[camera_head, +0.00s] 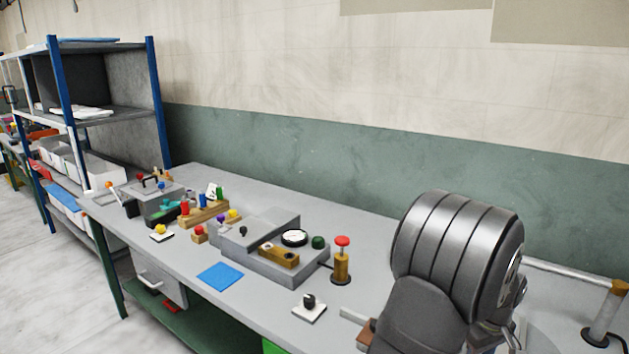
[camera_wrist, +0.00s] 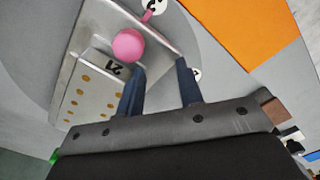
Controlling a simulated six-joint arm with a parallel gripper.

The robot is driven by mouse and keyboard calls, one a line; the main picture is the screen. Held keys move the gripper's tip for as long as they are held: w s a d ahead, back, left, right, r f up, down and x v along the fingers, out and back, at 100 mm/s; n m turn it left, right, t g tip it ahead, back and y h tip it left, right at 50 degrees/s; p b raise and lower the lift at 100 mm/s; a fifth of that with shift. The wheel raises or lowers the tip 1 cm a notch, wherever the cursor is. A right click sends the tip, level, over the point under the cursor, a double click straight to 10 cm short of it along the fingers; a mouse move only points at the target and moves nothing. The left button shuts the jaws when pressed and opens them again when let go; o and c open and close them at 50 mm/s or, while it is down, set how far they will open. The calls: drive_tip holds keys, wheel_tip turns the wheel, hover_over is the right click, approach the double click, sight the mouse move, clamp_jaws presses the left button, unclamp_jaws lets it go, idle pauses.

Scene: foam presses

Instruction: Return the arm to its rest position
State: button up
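My gripper (camera_wrist: 160,67) shows in the wrist view with its two dark blue fingers apart and nothing seen between them. A pink ball (camera_wrist: 128,45) on a metal plate with gold dots (camera_wrist: 85,100) lies just beyond the left finger. I cannot tell whether finger and plate touch. In the head view my arm fills the lower right, over the right part of the grey bench (camera_head: 375,220). My gripper itself is not clearly seen there.
Left of my arm stand a red-topped brass post (camera_head: 342,262), a white plate with a black knob (camera_head: 309,307) and a grey press block (camera_head: 270,250). A blue mat (camera_head: 220,276) lies near the front edge. An orange surface (camera_wrist: 245,30) shows in the wrist view.

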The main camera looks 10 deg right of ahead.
drive_tip(key=w+m, duration=0.2)
drive_tip(key=shift+w+a+m, duration=0.3)
drive_tip(key=shift+a, duration=0.1)
drive_tip(key=shift+w+m, duration=0.85)
drive_tip(key=shift+m, duration=0.05)
idle(2.5)
